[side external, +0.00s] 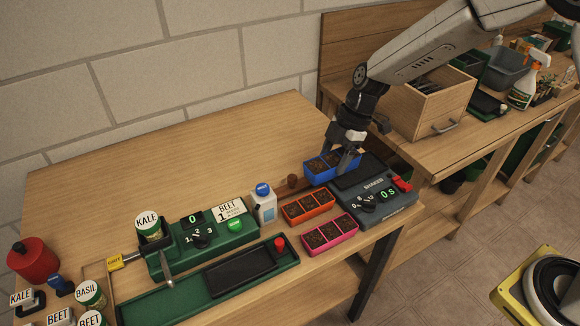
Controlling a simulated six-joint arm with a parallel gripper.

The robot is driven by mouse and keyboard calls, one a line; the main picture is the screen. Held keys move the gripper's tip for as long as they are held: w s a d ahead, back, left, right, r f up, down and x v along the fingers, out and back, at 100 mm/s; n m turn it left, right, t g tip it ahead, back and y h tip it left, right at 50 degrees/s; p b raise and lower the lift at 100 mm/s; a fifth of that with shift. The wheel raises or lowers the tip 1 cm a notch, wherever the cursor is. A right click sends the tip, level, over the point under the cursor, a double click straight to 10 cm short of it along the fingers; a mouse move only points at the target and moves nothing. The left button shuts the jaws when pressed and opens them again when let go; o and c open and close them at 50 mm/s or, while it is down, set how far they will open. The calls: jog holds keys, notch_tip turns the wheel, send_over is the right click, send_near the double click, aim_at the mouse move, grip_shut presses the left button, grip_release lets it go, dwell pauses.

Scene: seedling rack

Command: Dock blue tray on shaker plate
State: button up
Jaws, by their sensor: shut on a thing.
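The blue tray (318,178) holds several dark soil cells and sits at the back left edge of the shaker. My gripper (346,161) is shut on the blue tray at its right part, with the fingers pointing down. The shaker (385,207) is a dark grey unit with a black plate (358,174), a dial, a green "0 S" display and a red switch. The blue tray is beside or partly over the left edge of the plate; I cannot tell whether it touches it. My fingers hide part of the tray's right end.
An orange tray (293,217) and a pink tray (314,247) lie left of the shaker. A green seeder (205,246) is at left. A wooden drawer box (432,105) stands behind.

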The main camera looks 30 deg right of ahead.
jog(key=w+d+f, duration=0.1)
jog(key=w+d, duration=0.2)
jog(key=d, duration=0.8)
jog(key=shift+w+d+f, duration=0.15)
jog(key=shift+w+d, duration=0.1)
jog(key=shift+w, duration=0.1)
jog(key=shift+f, duration=0.15)
jog(key=shift+f, duration=2.75)
jog(key=shift+f, duration=0.6)
jog(key=o, duration=1.1)
jog(key=shift+r, duration=0.1)
jog(key=v, duration=1)
jog(key=shift+d+r, duration=0.25)
jog(key=shift+r, duration=0.1)
